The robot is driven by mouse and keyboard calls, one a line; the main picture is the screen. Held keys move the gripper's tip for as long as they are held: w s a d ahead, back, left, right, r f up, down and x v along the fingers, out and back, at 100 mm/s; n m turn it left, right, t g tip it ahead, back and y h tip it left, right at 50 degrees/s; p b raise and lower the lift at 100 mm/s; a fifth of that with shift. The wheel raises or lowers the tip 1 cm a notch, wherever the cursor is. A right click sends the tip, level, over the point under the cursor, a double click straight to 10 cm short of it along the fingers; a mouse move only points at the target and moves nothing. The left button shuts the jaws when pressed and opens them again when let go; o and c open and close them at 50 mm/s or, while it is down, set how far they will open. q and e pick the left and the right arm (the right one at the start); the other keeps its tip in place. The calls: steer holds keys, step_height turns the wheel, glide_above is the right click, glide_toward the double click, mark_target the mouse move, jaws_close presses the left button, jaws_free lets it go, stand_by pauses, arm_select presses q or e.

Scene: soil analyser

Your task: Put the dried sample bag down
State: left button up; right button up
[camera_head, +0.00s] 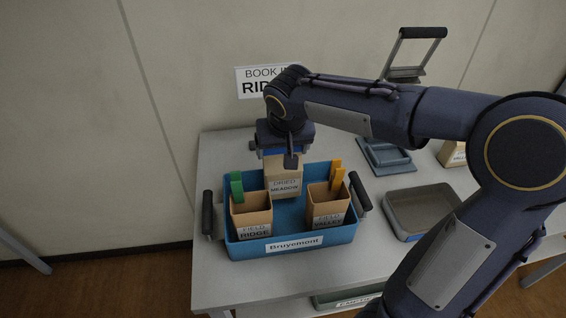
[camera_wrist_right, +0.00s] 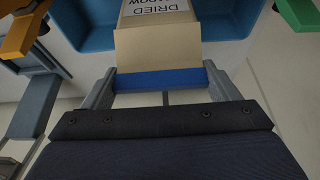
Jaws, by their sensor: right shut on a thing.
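The dried sample bag (camera_head: 283,167), a tan bag labelled DRIED MEADOW, stands upright at the back middle of the blue crate (camera_head: 343,236). My right gripper (camera_head: 277,154) comes down from above and is shut on the blue clip at the bag's top. The wrist view shows the clip (camera_wrist_right: 160,79) between the fingers, with the bag (camera_wrist_right: 157,48) beyond it. Whether the bag's base touches the crate floor is hidden. My left gripper is not in view.
The crate also holds a FIELD RIDGE bag (camera_head: 251,217) with a green clip and a FIELD VALLEY bag (camera_head: 328,200) with an orange clip. Dark handles flank it. A grey tray (camera_head: 422,232), a blue-grey stand (camera_head: 385,156) and another bag (camera_head: 453,153) are to the right.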

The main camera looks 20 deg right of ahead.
mark_target(283, 171)
steer(key=shift+f, duration=1.6)
steer(key=shift+f, duration=0.15)
steer(key=o, duration=1.7)
